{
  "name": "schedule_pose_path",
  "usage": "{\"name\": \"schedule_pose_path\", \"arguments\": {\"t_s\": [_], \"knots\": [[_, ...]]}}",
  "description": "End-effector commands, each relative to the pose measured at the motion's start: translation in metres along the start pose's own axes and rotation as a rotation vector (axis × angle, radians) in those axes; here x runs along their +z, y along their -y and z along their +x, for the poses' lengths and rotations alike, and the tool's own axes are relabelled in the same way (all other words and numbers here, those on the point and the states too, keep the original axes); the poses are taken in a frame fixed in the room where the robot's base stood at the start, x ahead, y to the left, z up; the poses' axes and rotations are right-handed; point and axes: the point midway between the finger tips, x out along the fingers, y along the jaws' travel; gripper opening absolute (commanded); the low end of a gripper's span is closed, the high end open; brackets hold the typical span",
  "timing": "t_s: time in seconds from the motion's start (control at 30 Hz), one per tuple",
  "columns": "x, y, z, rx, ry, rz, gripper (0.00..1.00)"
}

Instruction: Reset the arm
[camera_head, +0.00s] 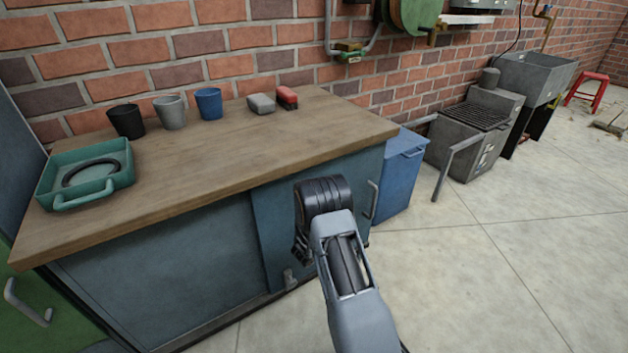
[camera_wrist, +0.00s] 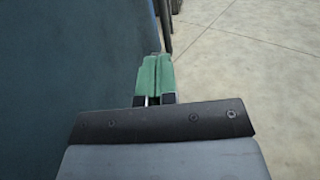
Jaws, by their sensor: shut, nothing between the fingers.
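My gripper (camera_wrist: 155,76) shows in the wrist view, with its two green fingers side by side and closed together, nothing between them. It points along the blue-grey cabinet front (camera_wrist: 70,70), which fills the left of that view, with pale floor on the right. In the head view my grey arm (camera_head: 345,260) rises from the bottom and bends at a dark joint in front of the cabinet. The fingers cannot be made out clearly there, being mostly hidden behind the arm.
The wooden worktop (camera_head: 250,150) carries a green tray (camera_head: 55,185), a black cup (camera_head: 127,121), a grey cup (camera_head: 170,112), a blue cup (camera_head: 208,103), a grey block (camera_head: 261,103) and a red-and-dark block (camera_head: 287,97). A blue bin (camera_head: 398,175) stands right. Floor (camera_head: 500,280) is clear.

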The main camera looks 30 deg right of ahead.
Motion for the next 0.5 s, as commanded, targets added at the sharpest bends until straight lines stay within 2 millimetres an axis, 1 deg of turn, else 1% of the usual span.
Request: {"name": "schedule_pose_path", "arguments": {"t_s": [0.1,0.17,0.27,0.37,0.4,0.47,0.5], "knots": [[0.000,0.000,-0.002,0.000,0.000,0.000,0.00],[0.004,0.001,-0.003,-0.005,-0.001,0.006,0.00],[0.030,0.005,-0.004,-0.045,-0.014,0.044,0.00],[0.082,0.019,-0.009,-0.141,-0.055,0.138,0.00],[0.109,0.028,-0.013,-0.195,-0.081,0.192,0.00],[0.152,0.043,-0.024,-0.286,-0.132,0.293,0.00],[0.180,0.054,-0.033,-0.350,-0.172,0.367,0.00]]}}
